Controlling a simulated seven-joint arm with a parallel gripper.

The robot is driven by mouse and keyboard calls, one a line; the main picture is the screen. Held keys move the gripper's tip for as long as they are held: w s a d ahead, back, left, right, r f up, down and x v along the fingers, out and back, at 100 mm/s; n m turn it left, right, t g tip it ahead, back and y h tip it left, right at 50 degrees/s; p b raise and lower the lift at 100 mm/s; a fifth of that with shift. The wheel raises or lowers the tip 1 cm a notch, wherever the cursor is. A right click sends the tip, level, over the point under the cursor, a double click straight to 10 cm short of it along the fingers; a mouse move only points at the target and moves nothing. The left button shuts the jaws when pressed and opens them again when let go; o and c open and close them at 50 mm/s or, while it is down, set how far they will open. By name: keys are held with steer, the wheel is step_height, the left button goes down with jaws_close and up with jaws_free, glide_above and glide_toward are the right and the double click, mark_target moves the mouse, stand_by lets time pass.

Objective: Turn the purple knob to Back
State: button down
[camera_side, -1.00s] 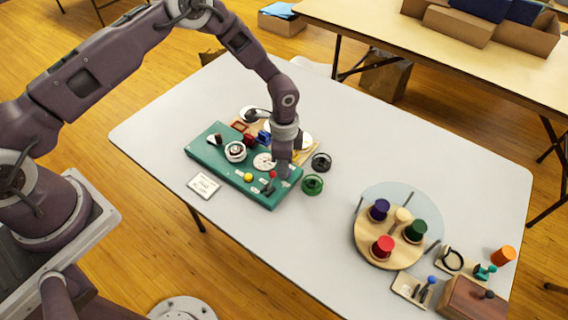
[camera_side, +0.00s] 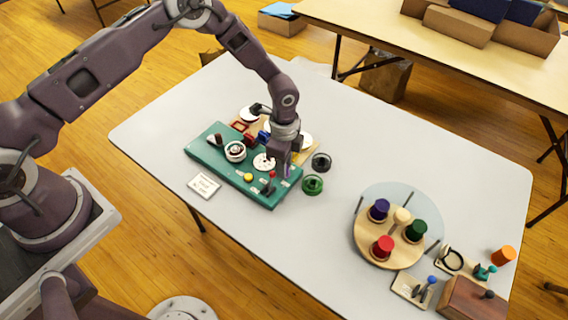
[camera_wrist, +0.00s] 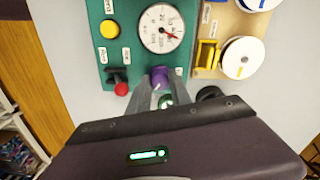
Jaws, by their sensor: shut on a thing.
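The purple knob (camera_wrist: 159,76) shows in the wrist view at the edge of the green panel (camera_wrist: 129,53), between my fingertips. My gripper (camera_wrist: 161,86) is shut on the knob, one finger on each side. The knob's pointer and the label beside it are too small or covered to read. In the side view my gripper (camera_side: 283,172) stands over the panel's right end, and the knob is mostly hidden behind it.
On the panel near the knob are a dial gauge (camera_wrist: 162,28), a yellow button (camera_wrist: 109,29) and a red-tipped lever (camera_wrist: 121,88). Green (camera_side: 313,184) and black (camera_side: 321,162) round items stand just right of the panel. A wooden board with white discs (camera_wrist: 243,57) lies behind.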

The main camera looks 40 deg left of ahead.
steer(key=c, duration=1.2)
jaws_free()
steer(key=shift+o, duration=0.2)
